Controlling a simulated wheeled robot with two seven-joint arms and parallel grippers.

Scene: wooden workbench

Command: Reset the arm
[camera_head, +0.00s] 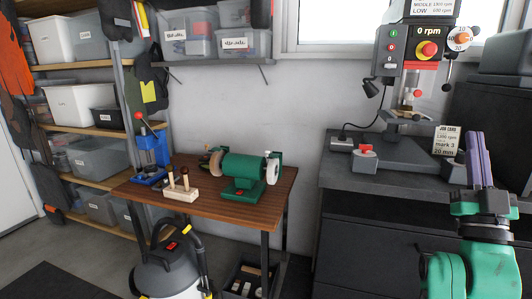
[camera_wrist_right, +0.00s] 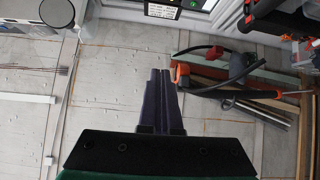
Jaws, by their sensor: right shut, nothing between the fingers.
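My right gripper (camera_head: 474,134) is at the right of the head view, on my green arm. Its long purple fingers point up, in front of the dark bench with the drill press. In the right wrist view the gripper (camera_wrist_right: 159,70) shows its two fingers side by side, shut with nothing between them. My left gripper is not in view.
The drill press (camera_head: 405,80) stands on the dark bench (camera_head: 345,182), with a job card (camera_head: 446,140) by my right fingers. A wooden table (camera_head: 213,207) carries a green bench grinder (camera_head: 243,168). A vacuum cleaner (camera_head: 168,268) stands in front. Shelves with bins are left.

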